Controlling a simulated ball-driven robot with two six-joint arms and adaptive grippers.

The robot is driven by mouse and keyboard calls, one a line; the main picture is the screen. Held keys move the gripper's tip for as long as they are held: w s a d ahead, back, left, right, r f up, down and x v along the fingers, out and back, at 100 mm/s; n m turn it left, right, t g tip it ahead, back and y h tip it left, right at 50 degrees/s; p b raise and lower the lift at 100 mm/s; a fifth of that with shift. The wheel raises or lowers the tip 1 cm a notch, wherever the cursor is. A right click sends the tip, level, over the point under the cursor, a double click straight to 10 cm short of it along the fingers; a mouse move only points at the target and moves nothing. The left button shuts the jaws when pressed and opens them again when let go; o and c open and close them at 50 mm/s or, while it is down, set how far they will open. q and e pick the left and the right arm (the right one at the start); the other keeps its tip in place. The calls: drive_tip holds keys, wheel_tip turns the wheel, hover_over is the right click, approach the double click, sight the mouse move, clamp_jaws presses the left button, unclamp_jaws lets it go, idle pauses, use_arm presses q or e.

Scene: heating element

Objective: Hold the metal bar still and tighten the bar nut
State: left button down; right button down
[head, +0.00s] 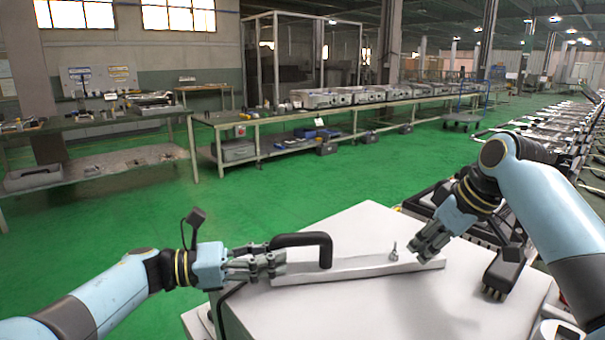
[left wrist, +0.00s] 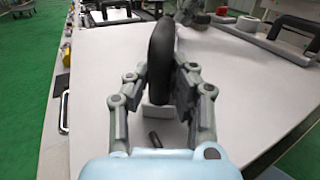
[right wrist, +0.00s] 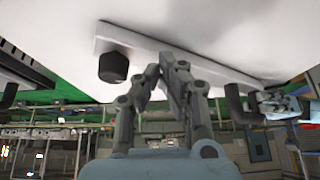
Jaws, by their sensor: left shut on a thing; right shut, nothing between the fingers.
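A long flat metal bar (head: 355,267) lies on a pale worktop and shows as a pale strip in the right wrist view (right wrist: 205,66). A small upright stud with the bar nut (head: 393,254) stands on its right part. A black arched handle (head: 303,240) rises by the bar's left part. My left gripper (head: 278,262) is shut, and in the left wrist view the handle (left wrist: 161,60) is between its fingers. My right gripper (head: 420,252) is shut and empty at the bar's right end, just right of the nut.
A black block with metal pins (head: 505,268) sits on the worktop (head: 400,310) right of the bar. The front of the worktop is clear. Black-framed units stand behind at right. Workbenches (head: 260,130) line the back beyond the green floor.

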drive_tip(key=shift+w+a+f, duration=0.15)
drive_tip(key=shift+w+a, duration=0.1)
drive_tip(key=shift+a, duration=0.3)
idle(1.0)
drive_tip(key=shift+s+a, duration=0.3)
drive_tip(key=shift+s, duration=0.15)
idle(0.4)
drive_tip(key=shift+s+a, duration=0.35)
drive_tip(key=shift+a, duration=0.25)
idle(0.4)
drive_tip(key=shift+s, duration=0.2)
drive_tip(key=shift+s+d, duration=0.1)
drive_tip(key=shift+s, duration=0.05)
wheel_tip(320, 180, up, 6)
idle(0.4)
